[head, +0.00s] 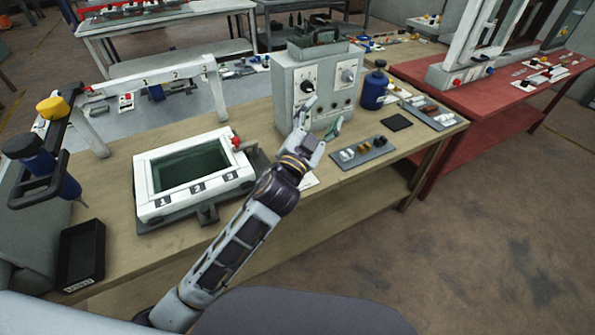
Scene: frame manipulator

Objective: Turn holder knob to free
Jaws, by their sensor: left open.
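A white frame (195,178) with a dark green panel and labels 1, 2 and 3 lies on a dark holder on the wooden bench (120,225). A red knob (236,141) sits at its far right corner. A grey control box (285,75) with two dials on its face, a left dial (307,86) and a right dial (348,75), stands behind. I cannot tell which of these is the holder knob. My left gripper (322,116) is open and empty, in front of the box's lower face, right of the frame. My right gripper is out of view.
A blue bottle (373,89) stands right of the box. A grey strip with small parts (362,153) and a dark pad (396,123) lie at the bench's right. A red table (500,110) adjoins.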

